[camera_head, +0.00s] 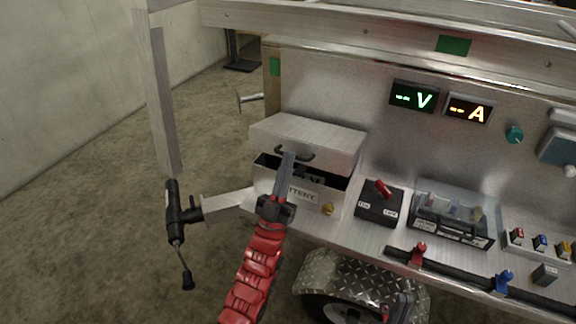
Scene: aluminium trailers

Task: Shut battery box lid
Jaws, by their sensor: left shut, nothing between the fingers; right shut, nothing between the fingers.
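The battery box (285,186) is a silver metal box labelled BATTERY, at the left end of the trailer's shelf. Its lid (310,135) is raised, with a dark gap between it and the box. A dark handle (305,156) is on the lid's front. My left gripper (289,156) is shut, its fingers pointing up in front of the box and overlapping the handle. I cannot tell whether they touch it. The fingers hide part of the label and opening. My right gripper (404,300) is low at the bottom edge, in front of the wheel fender, shut and empty.
Right of the box are a black switch with a red lever (383,188) and a clear-covered fuse block (452,215). Red (419,252) and blue (503,281) knobs stand along the front edge. A black jack (173,215) is at left.

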